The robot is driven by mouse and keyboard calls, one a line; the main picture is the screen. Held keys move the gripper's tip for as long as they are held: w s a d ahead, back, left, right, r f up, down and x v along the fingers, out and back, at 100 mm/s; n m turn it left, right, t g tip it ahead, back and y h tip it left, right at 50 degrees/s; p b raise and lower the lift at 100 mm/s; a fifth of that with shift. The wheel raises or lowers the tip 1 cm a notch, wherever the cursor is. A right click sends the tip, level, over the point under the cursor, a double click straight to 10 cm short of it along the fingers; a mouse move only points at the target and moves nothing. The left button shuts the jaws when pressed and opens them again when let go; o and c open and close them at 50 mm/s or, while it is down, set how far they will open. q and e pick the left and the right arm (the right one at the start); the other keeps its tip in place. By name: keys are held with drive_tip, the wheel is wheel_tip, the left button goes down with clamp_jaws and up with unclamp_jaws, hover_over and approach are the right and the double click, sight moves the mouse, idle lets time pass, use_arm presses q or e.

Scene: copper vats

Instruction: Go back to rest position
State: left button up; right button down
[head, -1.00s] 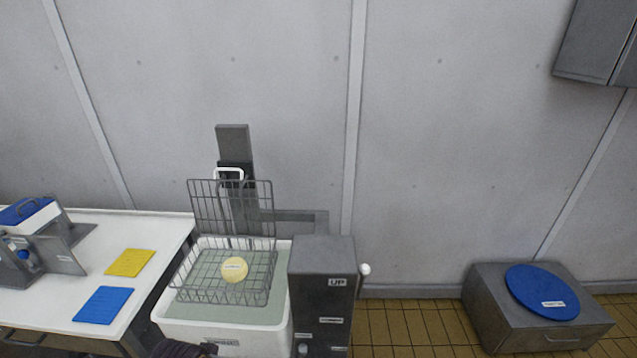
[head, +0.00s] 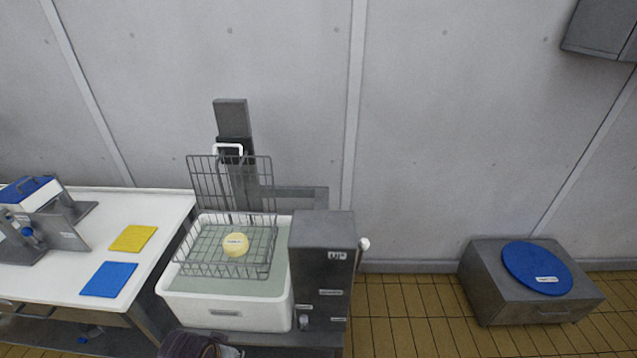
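A dark part of one of my arms shows at the bottom edge of the head view, just below the white tub (head: 225,313). No fingertips of either gripper are visible, so I cannot see what they hold. A wire basket (head: 205,262) with a raised wire lid is at the tub, over pale liquid. A round pale-yellow cheese (head: 236,245) with a label lies in the basket. The basket hangs at a grey lift post (head: 231,118) with a white handle (head: 228,148).
A grey control box (head: 322,262) marked UP stands right of the tub. A white table (head: 165,207) at left bears a yellow mat (head: 133,238), a blue mat (head: 109,279) and a metal device (head: 62,235). A grey block (head: 487,299) with a blue disc (head: 537,268) stands far right. Tiled floor between is clear.

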use_arm(q)
drive_tip(key=s+f+g+b, duration=0.1)
drive_tip(key=s+f, duration=0.1)
drive_tip(key=f, duration=1.4)
drive_tip(key=s+f+b, duration=0.1)
drive_tip(key=s+f, duration=0.1)
drive_tip(key=f, duration=1.4)
drive_tip(key=s+a+f+b, duration=0.1)
drive_tip(key=s+a+f, duration=0.1)
drive_tip(key=s+f, duration=0.8)
drive_tip(key=s+a+f+g, duration=0.1)
drive_tip(key=s+a+f, duration=0.1)
drive_tip(key=s+f, duration=0.9)
drive_tip(key=shift+s+b, duration=0.4)
drive_tip(key=shift+s, duration=0.05)
